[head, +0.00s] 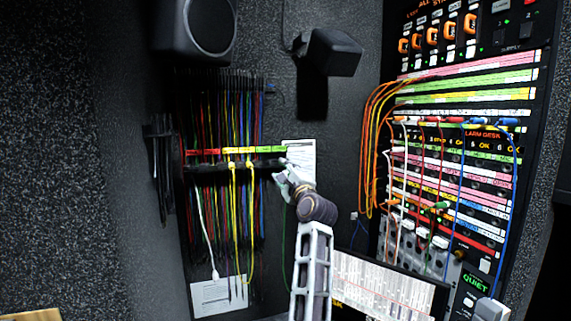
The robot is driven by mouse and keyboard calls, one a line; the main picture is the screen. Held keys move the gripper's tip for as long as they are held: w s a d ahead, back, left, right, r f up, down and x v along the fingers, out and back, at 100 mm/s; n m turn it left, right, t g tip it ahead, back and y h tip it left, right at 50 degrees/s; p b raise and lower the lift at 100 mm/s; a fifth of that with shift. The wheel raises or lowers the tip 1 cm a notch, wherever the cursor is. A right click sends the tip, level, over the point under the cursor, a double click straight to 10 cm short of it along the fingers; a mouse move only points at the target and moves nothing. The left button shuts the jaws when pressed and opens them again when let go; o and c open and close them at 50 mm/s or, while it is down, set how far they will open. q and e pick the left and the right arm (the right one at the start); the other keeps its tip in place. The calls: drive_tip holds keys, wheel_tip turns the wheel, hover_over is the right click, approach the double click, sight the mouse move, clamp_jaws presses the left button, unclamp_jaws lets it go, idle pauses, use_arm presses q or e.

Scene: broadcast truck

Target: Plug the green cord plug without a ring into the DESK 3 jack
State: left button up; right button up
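My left gripper (283,172) is at the right end of the cord rack (238,160), below its green label strip (270,149). Its fingers are small and partly merge with the rack, so I cannot tell whether they are open or hold anything. A thin green cord (285,245) hangs just below the gripper; its top end is hidden there. A green plug (441,205) shows in the patch panel (450,180) at the right; I cannot see whether it has a ring. The DESK 3 label is too small to read. My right gripper does not show.
Orange cords (369,150) loop out from the panel's left side. White, red and blue cords hang across its jack rows. A dark-framed sheet or screen (385,285) stands low in front. A speaker (207,25) and black box (334,52) are on the wall above.

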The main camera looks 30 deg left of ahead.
use_arm(q)
drive_tip(key=shift+w+d+r+n+g+h, duration=0.25)
drive_tip(key=shift+w+d+n+h, duration=0.25)
drive_tip(key=shift+n, duration=0.45)
drive_tip(key=shift+w+d+r+n+g+h, duration=0.2)
drive_tip(key=shift+w+n+h, duration=0.1)
drive_tip(key=shift+n+h, duration=0.55)
drive_tip(key=shift+p+x, duration=1.2)
drive_tip(key=shift+x, duration=3.25)
drive_tip(key=shift+r, duration=0.1)
drive_tip(key=shift+b, duration=0.75)
drive_tip(key=shift+c, duration=0.2)
